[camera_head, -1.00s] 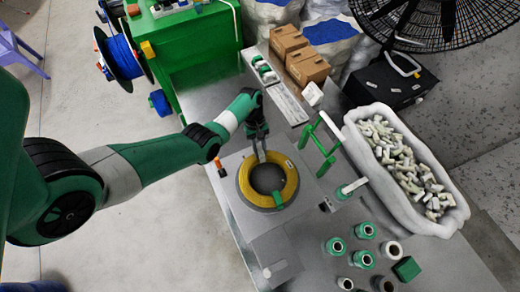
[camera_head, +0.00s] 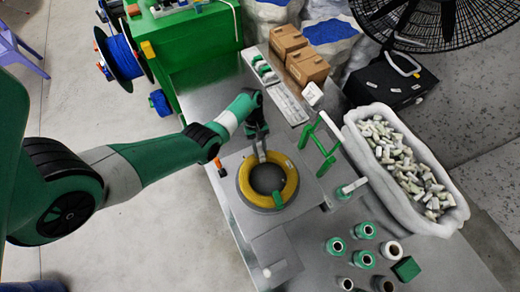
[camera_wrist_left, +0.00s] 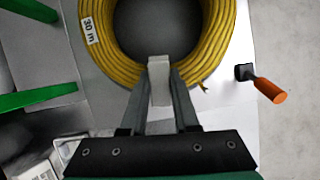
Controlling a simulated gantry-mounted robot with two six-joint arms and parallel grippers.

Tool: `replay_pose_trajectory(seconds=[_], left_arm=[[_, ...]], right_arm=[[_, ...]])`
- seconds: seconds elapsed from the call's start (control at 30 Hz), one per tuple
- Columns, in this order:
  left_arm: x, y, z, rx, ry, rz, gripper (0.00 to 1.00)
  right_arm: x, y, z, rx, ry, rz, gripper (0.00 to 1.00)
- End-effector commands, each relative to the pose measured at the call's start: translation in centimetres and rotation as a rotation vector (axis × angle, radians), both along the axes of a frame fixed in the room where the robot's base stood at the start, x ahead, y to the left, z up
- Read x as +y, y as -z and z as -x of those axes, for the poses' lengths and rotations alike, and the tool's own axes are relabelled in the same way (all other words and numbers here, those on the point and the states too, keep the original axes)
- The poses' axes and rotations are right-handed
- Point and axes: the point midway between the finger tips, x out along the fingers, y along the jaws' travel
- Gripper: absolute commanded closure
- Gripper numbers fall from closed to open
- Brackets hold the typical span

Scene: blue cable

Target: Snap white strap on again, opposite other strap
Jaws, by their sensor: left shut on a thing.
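A yellow cable coil (camera_head: 244,184) lies on the grey plate of the workbench. It also shows in the left wrist view (camera_wrist_left: 205,45), with a "30 m" label on it. A white strap (camera_wrist_left: 160,85) is between the fingertips of my left gripper (camera_head: 262,157), at the coil's back edge. My left gripper is shut on this strap, and the strap's end is at the coil's outer edge; I cannot tell whether it is snapped on. A green piece (camera_head: 278,200) sits across the coil on the side opposite my gripper. My right gripper is not in view.
An orange-handled crank (camera_wrist_left: 270,90) stands beside the coil. Green upright bars (camera_head: 320,147) stand to its right. A white-lined bin (camera_head: 440,165) of pale pieces is farther right. Several green and white spools (camera_head: 363,259) stand at the front. Cardboard boxes (camera_head: 307,68) are at the back.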

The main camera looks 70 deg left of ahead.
Motion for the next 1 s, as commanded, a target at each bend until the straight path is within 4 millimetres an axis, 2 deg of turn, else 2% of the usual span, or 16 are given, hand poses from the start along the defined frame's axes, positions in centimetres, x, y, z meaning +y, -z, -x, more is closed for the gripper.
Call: replay_pose_trajectory(seconds=[0.8, 0.83, 0.9, 1.0], left_arm=[[0.01, 0.45, -0.01, 0.0, 0.0, 0.0, 1.0], [0.01, 0.45, -0.01, 0.0, 0.0, 0.0, 0.7], [0.01, 0.45, -0.01, 0.0, 0.0, 0.0, 0.61], [0.01, 0.46, -0.01, 0.0, 0.0, 0.0, 0.61]], right_arm=[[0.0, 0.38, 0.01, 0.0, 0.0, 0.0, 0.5], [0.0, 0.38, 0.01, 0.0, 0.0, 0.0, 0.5], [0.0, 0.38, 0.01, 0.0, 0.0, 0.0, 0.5], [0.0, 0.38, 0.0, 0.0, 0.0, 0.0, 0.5]])
